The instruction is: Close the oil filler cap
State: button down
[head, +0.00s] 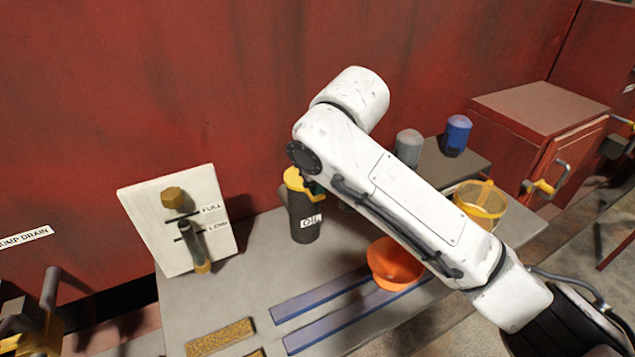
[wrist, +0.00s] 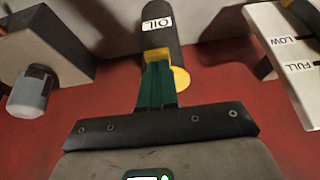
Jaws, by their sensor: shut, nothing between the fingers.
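The oil filler is a black cylinder (head: 305,222) labelled OIL, standing on the grey bench in the head view. Its yellow cap (head: 293,179) is at the top, partly hidden by my arm. In the wrist view the black cylinder (wrist: 163,32) is inverted, and the round yellow cap (wrist: 181,78) shows beside my green fingers. My gripper (wrist: 157,64) is shut with its fingertips at the yellow rim, overlapping it in the picture; I cannot tell whether they touch. In the head view only a bit of green finger shows behind my arm. How far the cap is open is unclear.
A white FULL/LOW board (head: 151,230) with a brass knob stands left of the filler. An orange funnel (head: 394,262), blue strips (head: 320,296) and a yellow container (head: 481,201) are on the right. Grey (head: 408,147) and blue (head: 456,134) canisters stand behind. A red wall closes the back.

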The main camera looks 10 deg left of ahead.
jog(key=shift+s, duration=0.15)
notch_tip(320, 180, up, 4)
jog(key=p, duration=0.4)
jog(key=shift+r+p, duration=0.3)
jog(key=shift+r, duration=0.1)
jog(key=b+v, duration=0.1)
jog(key=v, duration=0.8)
jog(key=s+d+f+m, duration=0.1)
jog(key=s+d+f, duration=0.35)
jog(key=f, duration=0.45)
jog(key=s+d+f+m+y, duration=0.15)
jog(key=s+d+f, duration=0.3)
jog(key=f, duration=0.45)
jog(key=s+d+f+m, duration=0.2)
jog(key=s+d+f, duration=0.25)
jog(key=f, duration=0.45)
jog(key=s+d+f+m+g+h, duration=0.1)
jog(key=s+d+f+h, duration=0.1)
jog(key=s+d+f, duration=0.3)
jog(key=s+d+f+m+g+h, duration=0.1)
jog(key=s+d+f, duration=0.4)
jog(key=s+d, duration=0.7)
jog(key=s+g+h, duration=0.1)
jog(key=s, duration=0.5)
jog(key=shift+s+f, duration=0.15)
jog(key=shift+s, duration=0.2)
jog(key=shift+m+h, duration=0.25)
